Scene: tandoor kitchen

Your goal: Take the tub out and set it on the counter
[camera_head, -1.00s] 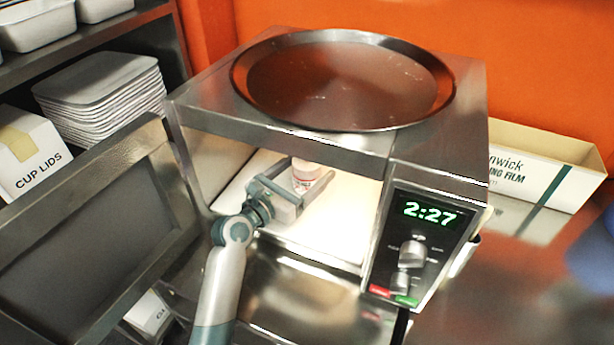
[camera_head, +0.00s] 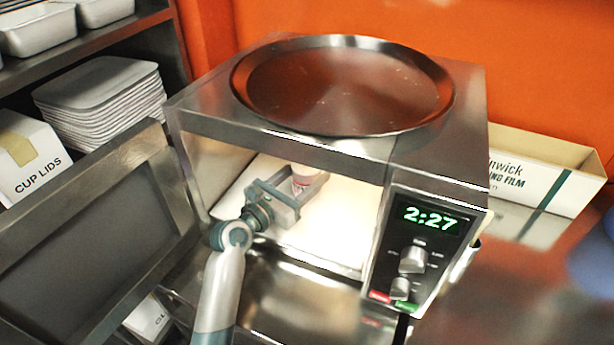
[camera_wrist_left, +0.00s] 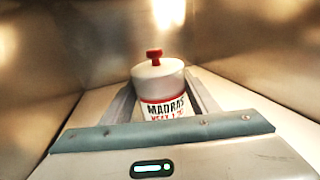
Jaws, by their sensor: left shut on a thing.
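The tub (camera_head: 303,177) stands upright inside the open microwave (camera_head: 340,160). It is white with red marks. In the left wrist view the tub (camera_wrist_left: 160,88) shows a white lid with a red knob and the word MADRAS. My left gripper (camera_head: 303,187) reaches into the cavity from the left front and is shut on the tub, one finger on each side. In the left wrist view the fingers (camera_wrist_left: 160,100) flank it. The tub's lower part is hidden by the gripper. My right gripper is not in view.
The microwave door (camera_head: 90,225) hangs open at the left. A large round metal tray (camera_head: 343,85) lies on top. A steel counter (camera_head: 310,300) lies in front, with clear room. A film box (camera_head: 545,170) stands at the right, and a shelf with stacked trays (camera_head: 100,90) at the left.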

